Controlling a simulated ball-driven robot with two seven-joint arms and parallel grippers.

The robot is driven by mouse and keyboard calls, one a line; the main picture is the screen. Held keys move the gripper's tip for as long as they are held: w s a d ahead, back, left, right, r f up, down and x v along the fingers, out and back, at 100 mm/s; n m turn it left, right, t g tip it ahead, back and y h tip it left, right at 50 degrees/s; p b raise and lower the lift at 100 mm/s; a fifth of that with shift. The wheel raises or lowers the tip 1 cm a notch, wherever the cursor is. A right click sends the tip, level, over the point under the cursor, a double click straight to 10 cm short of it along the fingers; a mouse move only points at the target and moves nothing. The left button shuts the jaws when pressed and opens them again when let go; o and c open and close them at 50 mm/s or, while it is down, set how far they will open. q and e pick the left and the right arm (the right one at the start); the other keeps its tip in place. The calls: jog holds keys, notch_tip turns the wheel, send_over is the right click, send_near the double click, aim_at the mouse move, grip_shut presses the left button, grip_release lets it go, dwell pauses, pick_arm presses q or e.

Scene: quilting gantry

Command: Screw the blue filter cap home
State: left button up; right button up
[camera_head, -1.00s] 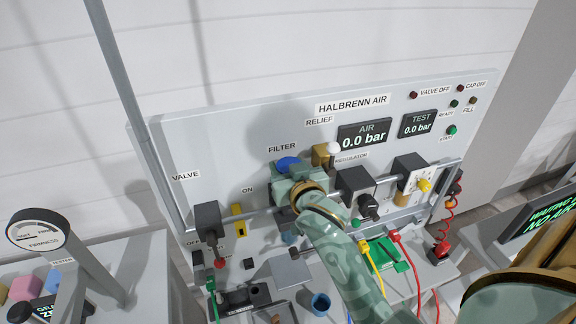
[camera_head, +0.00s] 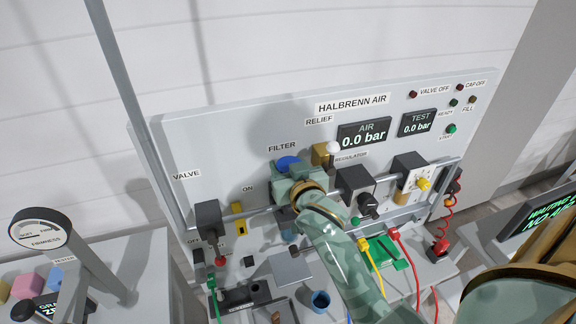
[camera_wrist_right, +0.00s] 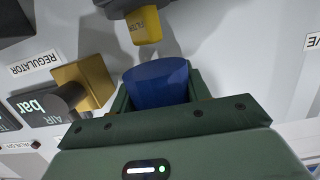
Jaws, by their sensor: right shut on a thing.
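The blue filter cap (camera_head: 288,163) is at the panel under the FILTER label, its top showing above my right gripper (camera_head: 290,172). In the right wrist view the cap (camera_wrist_right: 157,84) sits between the two green fingers of my right gripper (camera_wrist_right: 158,92), which is shut on it. The gripper body hides the cap's lower part, and I cannot tell how it sits on its thread. A blue part (camera_head: 289,235) shows below my gripper. My left gripper is not in view.
The AIR display (camera_head: 367,134) and TEST display (camera_head: 417,123) both read 0.0 bar. The regulator (camera_head: 356,183) is close on the right, the valve (camera_head: 208,217) on the left. A brass block (camera_wrist_right: 84,84) is beside the cap.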

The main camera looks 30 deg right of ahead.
dwell(0.3)
jog(key=shift+p, duration=0.4)
jog(key=shift+f+b, duration=1.45)
jog(key=shift+f, duration=0.9)
jog(key=o, duration=1)
